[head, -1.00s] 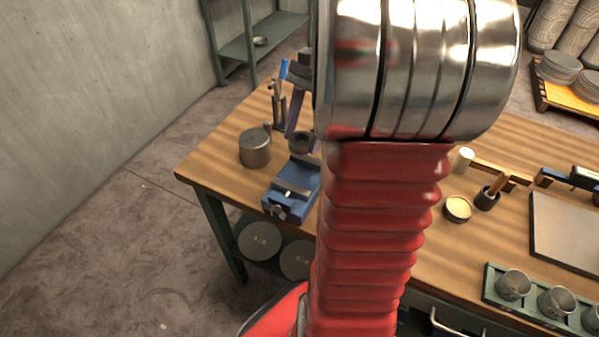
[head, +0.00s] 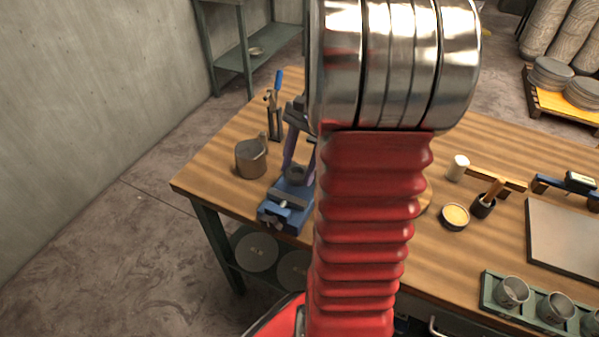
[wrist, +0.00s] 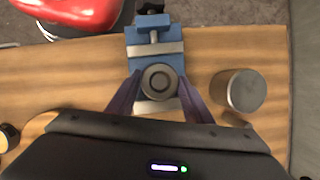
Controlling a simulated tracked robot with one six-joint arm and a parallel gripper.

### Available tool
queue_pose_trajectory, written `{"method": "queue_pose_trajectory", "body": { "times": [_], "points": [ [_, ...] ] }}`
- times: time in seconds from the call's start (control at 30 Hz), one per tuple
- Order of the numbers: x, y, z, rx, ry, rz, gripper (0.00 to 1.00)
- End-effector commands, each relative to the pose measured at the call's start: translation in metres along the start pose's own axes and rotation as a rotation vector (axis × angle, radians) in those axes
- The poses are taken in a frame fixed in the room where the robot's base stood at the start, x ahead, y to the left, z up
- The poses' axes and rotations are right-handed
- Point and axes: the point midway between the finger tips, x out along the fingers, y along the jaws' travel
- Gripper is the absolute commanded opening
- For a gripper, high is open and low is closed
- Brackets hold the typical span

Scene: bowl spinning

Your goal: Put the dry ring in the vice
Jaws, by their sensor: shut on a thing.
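My gripper (wrist: 160,76) points down with its two purple fingers on either side of a dark grey ring (wrist: 160,84), shut on it. In the wrist view the ring lies over the gap between the pale jaw bars of the blue vice (wrist: 152,33). In the head view the ring (head: 297,174) is low at the vice (head: 285,212), close to its jaws. I cannot tell whether it touches the vice bed. My arm hides the right side of the vice there.
A grey metal cylinder (head: 251,159) stands on the bench left of the vice; it also shows right of it in the wrist view (wrist: 243,91). A tool stand with a blue handle (head: 275,105) is behind. A small pot (head: 455,216) and a mallet (head: 490,191) are right of my arm.

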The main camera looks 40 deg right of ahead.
Motion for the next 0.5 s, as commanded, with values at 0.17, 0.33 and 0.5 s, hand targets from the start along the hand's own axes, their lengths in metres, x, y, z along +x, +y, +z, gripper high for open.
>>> {"method": "queue_pose_trajectory", "body": {
  "times": [0.17,0.33,0.5],
  "points": [
    [0.02,0.0,-0.008,-0.001,-0.002,0.001,0.09],
    [0.024,0.0,-0.009,-0.002,0.0,0.0,0.09],
    [0.024,-0.001,-0.009,-0.002,0.0,0.0,0.09]
  ]
}}
